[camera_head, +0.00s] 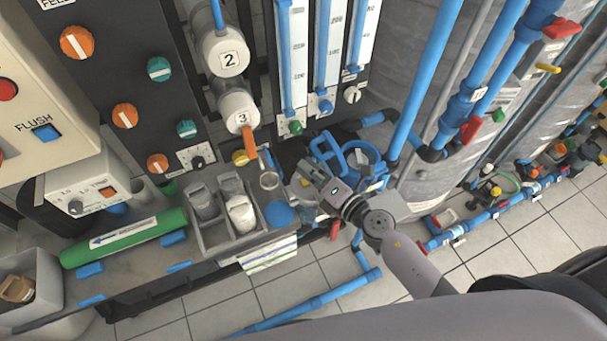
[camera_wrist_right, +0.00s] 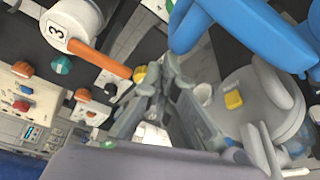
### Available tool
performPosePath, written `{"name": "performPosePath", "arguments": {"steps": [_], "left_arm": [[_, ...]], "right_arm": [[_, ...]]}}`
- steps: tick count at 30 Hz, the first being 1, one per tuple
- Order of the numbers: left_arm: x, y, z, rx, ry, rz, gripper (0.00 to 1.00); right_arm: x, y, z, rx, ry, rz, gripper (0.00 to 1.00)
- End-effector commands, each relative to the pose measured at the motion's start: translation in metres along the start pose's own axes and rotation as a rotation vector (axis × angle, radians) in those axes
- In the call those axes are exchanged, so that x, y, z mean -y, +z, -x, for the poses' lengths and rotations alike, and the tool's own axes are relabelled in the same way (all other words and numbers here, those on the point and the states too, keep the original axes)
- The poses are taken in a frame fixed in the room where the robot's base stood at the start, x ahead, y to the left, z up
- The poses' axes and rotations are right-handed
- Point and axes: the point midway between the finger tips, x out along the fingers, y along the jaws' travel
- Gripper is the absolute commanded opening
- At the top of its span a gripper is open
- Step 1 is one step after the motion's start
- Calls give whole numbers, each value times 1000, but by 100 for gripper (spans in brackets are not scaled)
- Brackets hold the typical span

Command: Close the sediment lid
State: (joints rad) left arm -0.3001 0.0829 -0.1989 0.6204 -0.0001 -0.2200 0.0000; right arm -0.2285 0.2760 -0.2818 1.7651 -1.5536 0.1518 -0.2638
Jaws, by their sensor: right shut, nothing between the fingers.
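A blue looped frame (camera_head: 326,152), which looks like the sediment lid with its handle, stands tilted up beside a round blue-rimmed housing (camera_head: 368,158). The blue frame shows large at the top of the right wrist view (camera_wrist_right: 240,30). A grey round part with a yellow piece (camera_wrist_right: 234,100) is below it there; I cannot tell if it belongs to the same housing. My right gripper (camera_head: 306,174) is shut and empty, just in front of and below the blue frame. Its fingers also show in the right wrist view (camera_wrist_right: 172,82), apart from the blue frame. My left gripper is not in view.
A white canister marked 3 (camera_head: 238,107) with an orange handle (camera_head: 249,141) is left of the gripper. A grey caddy (camera_head: 213,240) with scoops stands on the bench. Blue vertical pipes (camera_head: 423,85) rise to the right. Tiled floor lies below.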

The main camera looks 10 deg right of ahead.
Motion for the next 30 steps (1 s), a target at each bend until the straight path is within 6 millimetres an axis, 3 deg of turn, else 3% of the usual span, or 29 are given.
{"name": "performPosePath", "arguments": {"steps": [19, 30], "left_arm": [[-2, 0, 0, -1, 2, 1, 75], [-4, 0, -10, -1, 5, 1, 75]], "right_arm": [[-1, 10, 4, 0, 6, -16, 0], [-7, 35, 12, 1, 67, -207, 0]]}}
